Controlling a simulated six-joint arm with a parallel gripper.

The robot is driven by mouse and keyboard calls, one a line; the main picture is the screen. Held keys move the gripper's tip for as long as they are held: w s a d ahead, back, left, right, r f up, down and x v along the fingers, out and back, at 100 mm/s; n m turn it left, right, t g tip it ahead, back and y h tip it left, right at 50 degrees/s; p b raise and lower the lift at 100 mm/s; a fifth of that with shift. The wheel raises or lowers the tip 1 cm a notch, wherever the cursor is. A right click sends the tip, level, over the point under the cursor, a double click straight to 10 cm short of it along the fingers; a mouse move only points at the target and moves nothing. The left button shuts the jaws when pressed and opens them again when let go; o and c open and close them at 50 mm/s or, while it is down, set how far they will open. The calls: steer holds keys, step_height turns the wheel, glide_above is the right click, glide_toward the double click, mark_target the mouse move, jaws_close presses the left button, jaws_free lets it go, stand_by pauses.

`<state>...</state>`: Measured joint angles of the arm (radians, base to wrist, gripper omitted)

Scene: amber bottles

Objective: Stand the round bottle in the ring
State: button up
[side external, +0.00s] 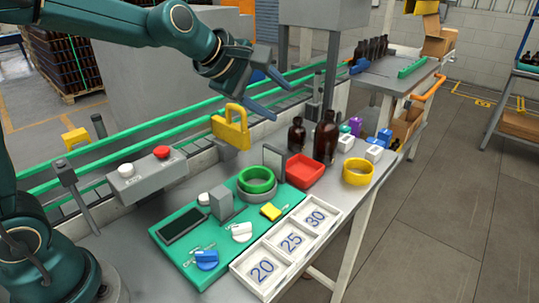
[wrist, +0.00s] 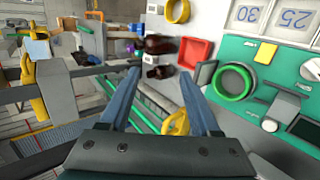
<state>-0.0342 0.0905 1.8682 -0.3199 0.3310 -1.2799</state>
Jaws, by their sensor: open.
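Two amber bottles stand upright on the workbench behind the red tray: a taller, wider one (side external: 325,138) and a smaller one (side external: 297,137). In the wrist view the large bottle (wrist: 160,45) and small bottle (wrist: 159,72) show beyond my fingertips. I cannot tell for sure which one is meant by round. A green ring (side external: 257,177) sits on a grey round piece on the green mat; it also shows in the wrist view (wrist: 217,81). A yellow ring (side external: 357,171) stands on the right of the bench. My gripper (side external: 286,100) is open and empty, above the conveyor rail, apart from both bottles.
A red tray (side external: 305,172) lies between the green ring and yellow ring. A grey upright plate (side external: 273,162) stands beside the green ring. A yellow handled block (side external: 231,128) rises below my gripper. White numbered trays (side external: 290,241) line the front edge. Small boxes crowd right of the bottles.

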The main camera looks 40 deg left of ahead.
steer(key=s+f+m+g, duration=0.1)
steer(key=s+m+g, duration=0.1)
steer(key=s+m, duration=0.7)
steer(key=s, duration=0.4)
steer(key=shift+d+f, duration=0.2)
steer(key=shift+d, duration=0.2)
steer(key=shift+o, duration=0.4)
steer(key=s+a+f+m+g+y, duration=0.1)
steer(key=s+f+m+g, duration=0.1)
steer(key=s+f+m, duration=0.3)
steer(key=s+m, duration=0.4)
steer(key=s, duration=0.2)
steer(key=shift+s+a, duration=0.2)
steer(key=shift+a, duration=0.05)
